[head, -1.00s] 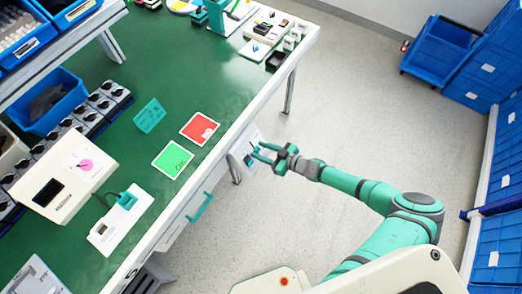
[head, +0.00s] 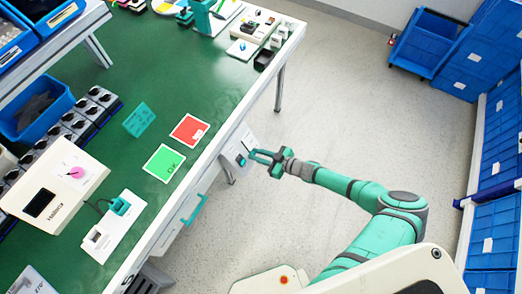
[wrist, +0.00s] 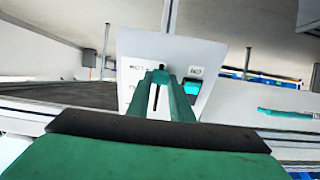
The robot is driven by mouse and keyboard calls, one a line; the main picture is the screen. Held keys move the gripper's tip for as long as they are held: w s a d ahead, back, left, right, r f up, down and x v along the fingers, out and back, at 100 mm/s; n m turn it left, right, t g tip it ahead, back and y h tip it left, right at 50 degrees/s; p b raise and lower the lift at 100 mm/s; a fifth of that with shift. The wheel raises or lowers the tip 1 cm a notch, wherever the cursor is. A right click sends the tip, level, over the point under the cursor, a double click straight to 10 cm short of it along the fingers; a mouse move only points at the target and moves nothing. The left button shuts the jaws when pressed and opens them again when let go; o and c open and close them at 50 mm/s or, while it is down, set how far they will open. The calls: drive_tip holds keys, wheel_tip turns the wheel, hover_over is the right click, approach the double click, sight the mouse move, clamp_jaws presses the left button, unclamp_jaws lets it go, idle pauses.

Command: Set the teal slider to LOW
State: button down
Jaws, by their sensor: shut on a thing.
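A white control panel (head: 233,151) is on the front of the bench, below the tabletop edge; it also shows in the wrist view (wrist: 205,52). It has a dark upright slot (wrist: 155,97) and a teal block (wrist: 192,87) to the right of it, below a small label. My gripper (head: 252,157) is at the panel. In the wrist view its green fingers come together over the slot and are shut on what seems to be the teal slider, whose knob is mostly hidden between the fingertips. The labels are too small to read surely.
A teal drawer handle (head: 194,208) sticks out left of the panel. The green bench top (head: 165,100) carries a green card (head: 164,163), a red card (head: 190,130) and a white device (head: 55,190). The floor (head: 310,110) right of the bench is clear.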

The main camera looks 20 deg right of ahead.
drive_tip(key=shift+s+d+f, duration=0.1)
drive_tip(key=shift+f, duration=0.35)
drive_tip(key=c, duration=1.6)
unclamp_jaws()
drive_tip(key=shift+o, duration=0.2)
drive_tip(key=shift+d, duration=0.1)
drive_tip(key=v, duration=1)
drive_tip(key=shift+s+r, duration=0.25)
drive_tip(key=shift+s, duration=0.05)
drive_tip(key=shift+d, duration=0.15)
